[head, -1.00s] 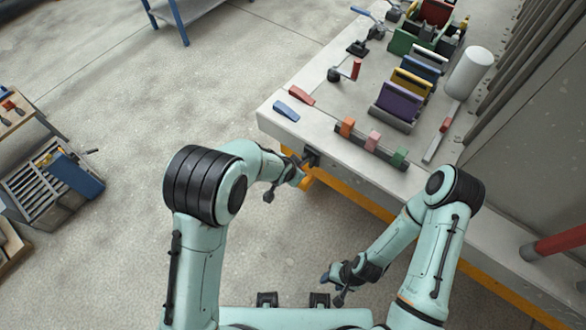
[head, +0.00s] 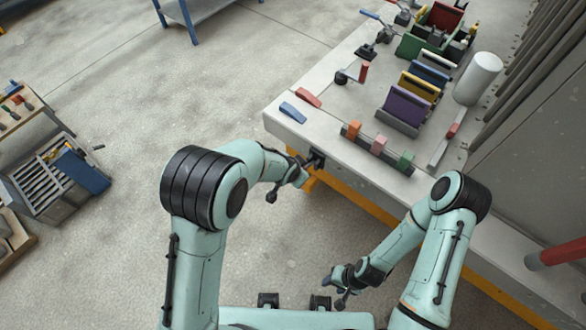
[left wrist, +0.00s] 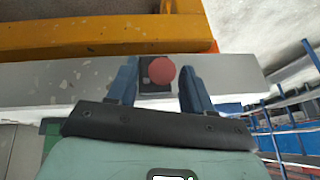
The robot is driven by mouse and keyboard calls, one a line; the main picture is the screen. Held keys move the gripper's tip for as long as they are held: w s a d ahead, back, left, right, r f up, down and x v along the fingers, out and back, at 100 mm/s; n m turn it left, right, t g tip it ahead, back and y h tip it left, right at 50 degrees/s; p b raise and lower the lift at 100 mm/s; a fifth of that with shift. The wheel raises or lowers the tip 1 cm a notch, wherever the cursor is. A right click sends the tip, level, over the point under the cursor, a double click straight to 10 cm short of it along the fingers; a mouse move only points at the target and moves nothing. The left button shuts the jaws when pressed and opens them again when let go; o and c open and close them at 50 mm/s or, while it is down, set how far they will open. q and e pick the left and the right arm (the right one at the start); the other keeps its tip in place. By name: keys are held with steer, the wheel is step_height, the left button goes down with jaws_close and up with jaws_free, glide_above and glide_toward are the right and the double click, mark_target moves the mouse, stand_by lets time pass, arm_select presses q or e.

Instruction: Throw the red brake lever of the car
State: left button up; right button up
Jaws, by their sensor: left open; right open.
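In the left wrist view a round red knob (left wrist: 161,70) sits in front of a dark plate on the grey side face of the bench. I cannot tell for sure whether it is the end of the brake lever. My left gripper (left wrist: 158,76) is open, with one blue finger on each side of the knob; contact is not clear. In the head view my left gripper (head: 309,165) is at the bench's near edge, beside a dark fitting, and the knob is hidden there. My right gripper (head: 342,284) is open and empty, low over the floor, away from the bench.
The bench top (head: 330,125) carries a small lever with a red handle (head: 364,70), red and blue wedges, coloured blocks and upright panels. A white cylinder (head: 478,78) stands at the right. A yellow rail (head: 365,205) runs below the edge.

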arm_select(q)
steer(key=v, duration=1.2)
steer(key=shift+a+f, duration=0.1)
steer(key=shift+f, duration=0.05)
steer(key=s+a+f+n+g, duration=0.1)
steer(key=s+a+f+n, duration=0.15)
steer(key=f, duration=0.35)
steer(key=s+a+f+n+g, duration=0.1)
steer(key=a+f, duration=0.2)
steer(key=f, duration=0.3)
steer(key=s+a+f+n+g+h, duration=0.1)
steer(key=s+a+f+n+g, duration=0.2)
steer(key=s+f+n, duration=0.6)
steer(key=s+f+g, duration=0.1)
steer(key=s+f, duration=0.7)
steer(key=s, duration=0.3)
steer(key=shift+a+f, duration=0.25)
steer(key=shift+s, duration=0.15)
